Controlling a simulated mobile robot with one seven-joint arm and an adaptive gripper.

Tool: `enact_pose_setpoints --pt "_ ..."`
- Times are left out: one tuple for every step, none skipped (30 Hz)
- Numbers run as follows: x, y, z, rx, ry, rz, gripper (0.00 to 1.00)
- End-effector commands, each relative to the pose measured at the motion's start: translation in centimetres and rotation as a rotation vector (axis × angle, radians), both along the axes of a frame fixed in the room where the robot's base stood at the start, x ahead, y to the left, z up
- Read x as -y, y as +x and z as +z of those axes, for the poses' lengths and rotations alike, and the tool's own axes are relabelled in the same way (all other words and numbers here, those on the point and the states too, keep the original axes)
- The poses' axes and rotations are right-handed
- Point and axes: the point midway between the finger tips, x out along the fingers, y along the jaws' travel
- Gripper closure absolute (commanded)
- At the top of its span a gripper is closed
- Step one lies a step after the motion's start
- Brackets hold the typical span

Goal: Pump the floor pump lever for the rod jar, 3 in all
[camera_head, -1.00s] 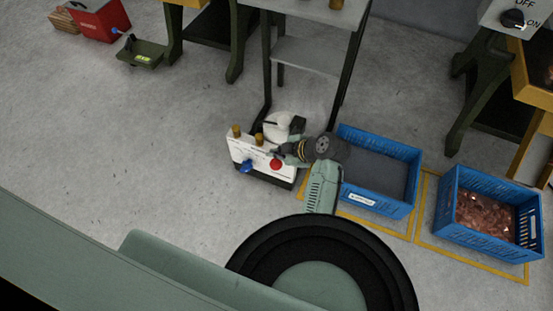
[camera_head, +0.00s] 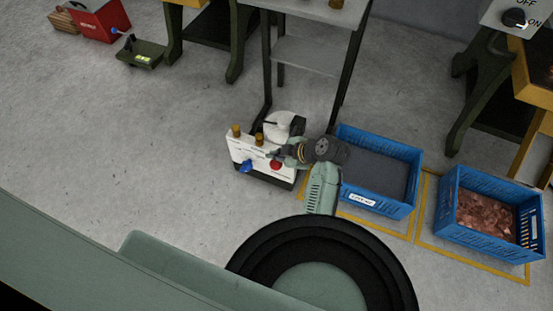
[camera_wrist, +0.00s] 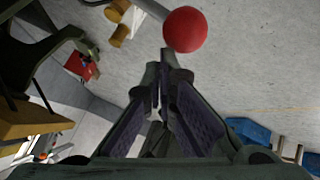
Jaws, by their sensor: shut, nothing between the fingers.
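A white pump unit (camera_head: 240,148) stands on the floor in the middle of the head view, with brass posts on top, a blue knob (camera_head: 246,167) and a red ball knob (camera_head: 275,166). I cannot tell for sure which knob's lever belongs to the rod jar. My gripper (camera_head: 273,154) is at the unit's right side, close by the red knob. In the wrist view my gripper (camera_wrist: 165,62) is shut and empty, and the red ball (camera_wrist: 185,29) is just beyond the fingertips; I cannot tell whether they touch. The lever under the ball is mostly hidden.
A blue crate (camera_head: 409,197) stands right of the unit, and another blue crate (camera_head: 462,222) with copper pieces is further right. A metal stand (camera_head: 310,63) is behind the unit. A green pedal box (camera_head: 140,52) is at upper left. Left floor is clear.

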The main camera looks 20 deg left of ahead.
Motion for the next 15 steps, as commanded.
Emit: enact_pose_setpoints --pt "0.02 -0.01 -0.12 0.000 0.000 0.000 1.00" --pt "0.02 -0.02 -0.16 0.000 0.000 0.000 1.00" --pt "0.02 -0.02 -0.22 0.000 0.000 0.000 1.00" --pt "0.03 -0.03 -0.25 0.000 0.000 0.000 1.00" --pt "0.02 -0.04 -0.29 0.000 0.000 0.000 1.00" --pt "0.02 -0.05 -0.34 0.000 0.000 0.000 1.00" --pt "0.02 -0.06 -0.38 0.000 0.000 0.000 1.00" --pt "0.03 -0.06 -0.42 -0.001 0.000 -0.001 1.00" --pt "0.03 -0.07 -0.48 -0.001 0.000 -0.001 1.00" --pt "0.03 -0.07 -0.52 -0.001 0.000 0.000 1.00" --pt "0.04 -0.08 -0.55 -0.001 0.000 0.000 1.00" --pt "0.04 -0.09 -0.61 -0.001 -0.001 -0.001 1.00" --pt "0.04 -0.10 -0.65 -0.001 -0.001 -0.001 1.00" --pt "0.04 -0.10 -0.70 -0.001 -0.001 -0.001 1.00" --pt "0.05 -0.10 -0.75 -0.001 -0.001 -0.001 1.00"
